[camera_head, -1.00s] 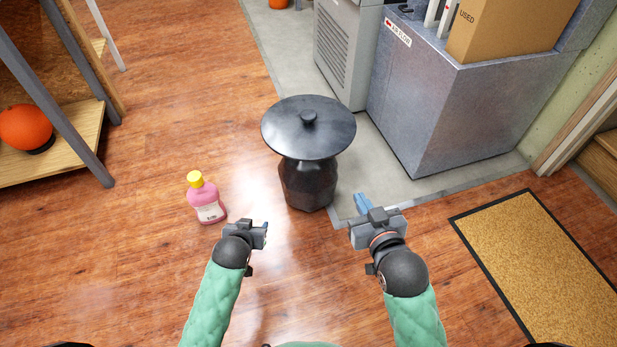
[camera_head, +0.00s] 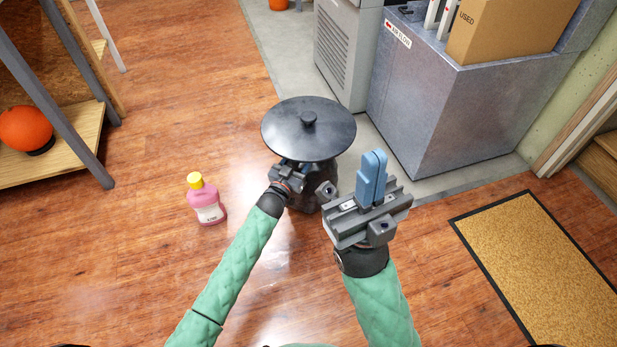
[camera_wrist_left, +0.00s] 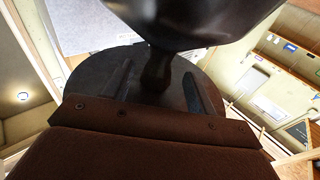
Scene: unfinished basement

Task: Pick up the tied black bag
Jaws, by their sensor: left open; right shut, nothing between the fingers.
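The black bag (camera_head: 303,198) stands upright on the wood floor, with a dark faceted body under a wide flat disc-shaped top (camera_head: 290,130) with a small knob. In the left wrist view its narrow neck (camera_wrist_left: 156,72) shows between the body and the disc. My left gripper (camera_head: 308,180) is open under the disc's near edge, with a finger on either side of the neck; contact cannot be told. My right gripper (camera_head: 372,172) is shut and empty, its blue fingers together, to the right of the bag.
A pink bottle (camera_head: 206,201) with a yellow cap stands left of the bag. A large grey metal unit (camera_head: 450,115) carrying a cardboard box (camera_head: 510,30) is behind right. A bordered mat (camera_head: 545,260) lies at right. A shelf (camera_head: 75,140) with an orange ball (camera_head: 25,128) is at left.

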